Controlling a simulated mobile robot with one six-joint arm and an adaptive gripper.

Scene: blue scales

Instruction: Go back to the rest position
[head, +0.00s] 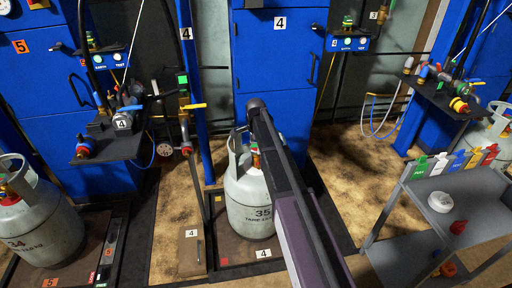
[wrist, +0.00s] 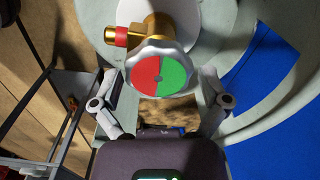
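My gripper (wrist: 160,85) is open in the wrist view, its two fingers spread on the left and right of a round valve handwheel (wrist: 158,75). The handwheel has a grey scalloped rim and a half red, half green face. Nothing is clearly pinched; whether a finger touches the rim I cannot tell. A brass valve body (wrist: 158,28) with a red-capped outlet (wrist: 117,37) sits behind it. In the head view my arm reaches over a grey gas cylinder (head: 245,205) marked 35, standing upright on scale 4. The arm hides the gripper and most of that valve there.
Another cylinder (head: 40,225) stands at the left on scale 5. A blue cabinet (head: 272,50) stands behind the middle cylinder. A black shelf (head: 108,140) with hose fittings juts out at left. A grey cart (head: 430,215) with coloured tags is at right. Brown floor lies open between.

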